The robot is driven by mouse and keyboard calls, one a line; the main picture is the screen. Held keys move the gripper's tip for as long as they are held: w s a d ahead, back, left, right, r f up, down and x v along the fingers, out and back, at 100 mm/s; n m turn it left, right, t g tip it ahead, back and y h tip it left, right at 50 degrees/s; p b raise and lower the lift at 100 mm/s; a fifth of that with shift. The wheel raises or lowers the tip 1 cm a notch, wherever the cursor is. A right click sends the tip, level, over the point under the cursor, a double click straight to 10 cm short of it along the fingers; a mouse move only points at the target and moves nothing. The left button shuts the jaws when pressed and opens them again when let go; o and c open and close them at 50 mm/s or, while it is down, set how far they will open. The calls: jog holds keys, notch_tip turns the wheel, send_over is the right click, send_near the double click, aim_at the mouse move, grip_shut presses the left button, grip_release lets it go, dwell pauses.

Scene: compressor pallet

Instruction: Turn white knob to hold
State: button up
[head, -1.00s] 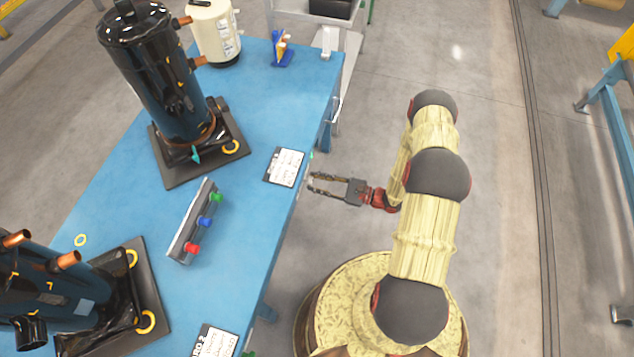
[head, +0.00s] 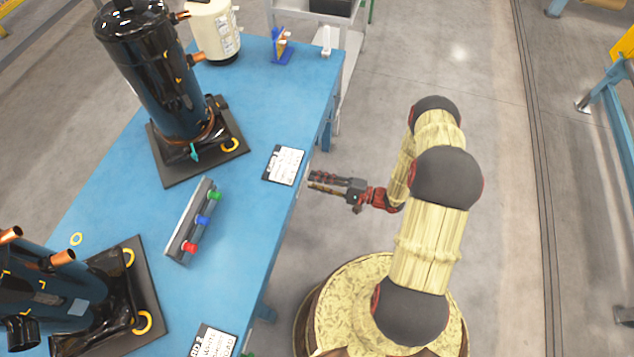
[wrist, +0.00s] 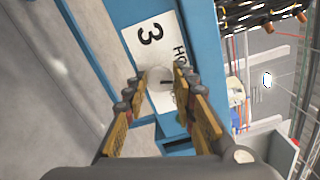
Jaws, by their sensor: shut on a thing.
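The white knob (wrist: 158,77) sits on a white label marked "3" (wrist: 153,42) on the blue table's side, in the wrist view. A dark pointer line shows on its face. The label's other lettering is partly covered, with only "HO" readable. My gripper (wrist: 160,92) has one finger on each side of the knob and is shut on it. In the head view my gripper (head: 311,180) is at the blue table's right edge, with its fingers pointing left. The knob cannot be made out there.
The blue table (head: 255,110) carries black compressors (head: 155,75), a rail with red, blue and green knobs (head: 191,220), a white canister (head: 213,30) and a white card (head: 284,165). A grey cart (head: 350,30) stands behind.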

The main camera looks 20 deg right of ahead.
jog(key=shift+f+n+b, duration=0.1)
jog(key=shift+n+b, duration=0.25)
jog(key=shift+n, duration=1.25)
jog(key=o, duration=1.1)
jog(key=shift+o, duration=0.3)
jog(key=v, duration=1.2)
